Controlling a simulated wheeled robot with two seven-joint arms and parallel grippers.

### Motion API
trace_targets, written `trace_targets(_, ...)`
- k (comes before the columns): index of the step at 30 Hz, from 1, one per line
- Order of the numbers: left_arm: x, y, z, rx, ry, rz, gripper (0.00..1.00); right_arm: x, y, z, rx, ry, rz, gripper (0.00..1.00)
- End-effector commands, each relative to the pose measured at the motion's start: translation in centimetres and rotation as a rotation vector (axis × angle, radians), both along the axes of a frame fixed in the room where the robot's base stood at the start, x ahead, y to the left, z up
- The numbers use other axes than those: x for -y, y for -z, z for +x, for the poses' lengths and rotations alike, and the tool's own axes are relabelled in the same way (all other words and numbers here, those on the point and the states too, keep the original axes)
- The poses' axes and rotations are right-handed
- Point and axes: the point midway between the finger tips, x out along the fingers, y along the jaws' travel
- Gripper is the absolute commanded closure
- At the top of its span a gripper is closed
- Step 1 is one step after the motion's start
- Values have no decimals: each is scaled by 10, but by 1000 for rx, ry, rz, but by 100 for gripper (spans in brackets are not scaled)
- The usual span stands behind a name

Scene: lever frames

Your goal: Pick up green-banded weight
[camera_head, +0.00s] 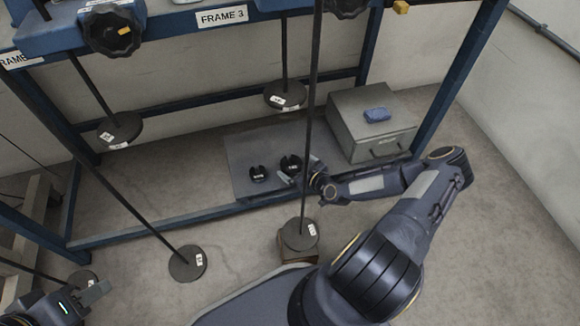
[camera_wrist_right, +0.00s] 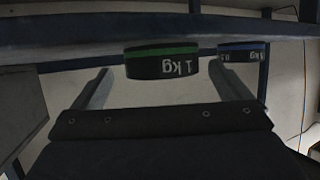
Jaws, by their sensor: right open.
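The green-banded weight (camera_wrist_right: 162,63) is a black cylinder marked 1 kg, its lettering upside down in the right wrist view. It lies ahead of and between the fingers of my right gripper (camera_wrist_right: 160,82), which is open and empty. In the head view two black weights stand on a grey platform; their bands are too small to see. The one nearer my right gripper (camera_head: 298,171) seems to be the green-banded weight (camera_head: 290,164). A blue-banded weight (camera_wrist_right: 243,64) stands farther right in the wrist view. My left gripper (camera_head: 95,292) is at the bottom left, away from the weights.
Rods with round discs (camera_head: 300,235) hang from the blue frame (camera_head: 200,215); one rod passes in front of my right gripper. The platform (camera_head: 240,150) is bare behind the weights.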

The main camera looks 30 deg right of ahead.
Motion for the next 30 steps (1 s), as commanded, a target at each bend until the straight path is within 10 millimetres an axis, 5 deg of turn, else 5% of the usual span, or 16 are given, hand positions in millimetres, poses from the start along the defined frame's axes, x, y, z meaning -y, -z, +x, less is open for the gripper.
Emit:
trace_targets(8, 0, 19, 0, -1, 0, 0, 64, -9, 14, 36, 0, -2, 1, 3)
trace_targets(17, 0, 18, 0, 0, 0, 0, 64, -9, 13, 40, 0, -3, 1, 3)
trace_targets(30, 0, 18, 0, 0, 0, 0, 64, -9, 13, 40, -1, -3, 1, 61)
